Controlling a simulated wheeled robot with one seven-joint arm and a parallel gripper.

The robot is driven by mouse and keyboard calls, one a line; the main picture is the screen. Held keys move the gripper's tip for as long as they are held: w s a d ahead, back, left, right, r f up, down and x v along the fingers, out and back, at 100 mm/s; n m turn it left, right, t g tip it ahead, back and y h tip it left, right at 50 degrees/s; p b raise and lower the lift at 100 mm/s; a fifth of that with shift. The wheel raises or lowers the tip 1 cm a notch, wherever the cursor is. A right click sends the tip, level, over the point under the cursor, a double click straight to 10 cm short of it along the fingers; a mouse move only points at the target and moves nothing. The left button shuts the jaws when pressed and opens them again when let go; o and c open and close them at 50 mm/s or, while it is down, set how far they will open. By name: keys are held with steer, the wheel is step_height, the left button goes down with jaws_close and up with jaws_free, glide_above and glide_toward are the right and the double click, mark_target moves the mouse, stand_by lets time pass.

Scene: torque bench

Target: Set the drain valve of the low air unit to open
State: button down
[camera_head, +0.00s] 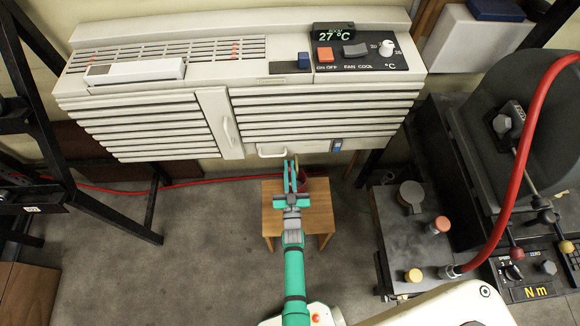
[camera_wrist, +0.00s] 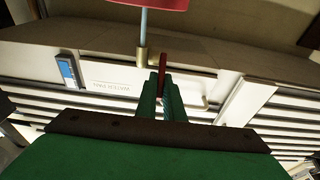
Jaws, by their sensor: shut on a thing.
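The low air unit (camera_head: 250,120) is a wide white louvred housing across the top of the head view. Its underside and louvres also show in the wrist view (camera_wrist: 235,100). In the wrist view a brass valve fitting (camera_wrist: 141,54) with a pale blue tube (camera_wrist: 143,22) sits beside a narrow red lever (camera_wrist: 162,64). My gripper (camera_wrist: 160,88) has its green fingers shut on the red lever. In the head view my gripper (camera_head: 291,172) is just below the unit's lower edge and mostly hides the valve. I cannot tell the valve's setting.
A small wooden stool (camera_head: 318,214) stands under my gripper, with a dark red container (camera_head: 318,185) partly hidden on it. A red hose (camera_head: 190,184) runs along the wall. A dark machine with a red hose (camera_head: 520,150) is at right.

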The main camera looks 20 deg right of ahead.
steer(key=shift+s+f+t+h, duration=0.1)
steer(key=shift+f+t+h, duration=0.2)
steer(key=shift+t, duration=0.5)
steer(key=shift+s+f+t+h, duration=0.1)
steer(key=shift+f+t+h, duration=0.15)
steer(key=shift+t, duration=0.55)
steer(key=shift+f+t, duration=0.15)
steer(key=shift+t, duration=0.25)
steer(key=shift+s, duration=0.1)
steer(key=shift+a, duration=0.15)
steer(key=shift+s, duration=0.1)
steer(key=c, duration=1.9)
jaws_free()
steer(key=shift+o, duration=0.2)
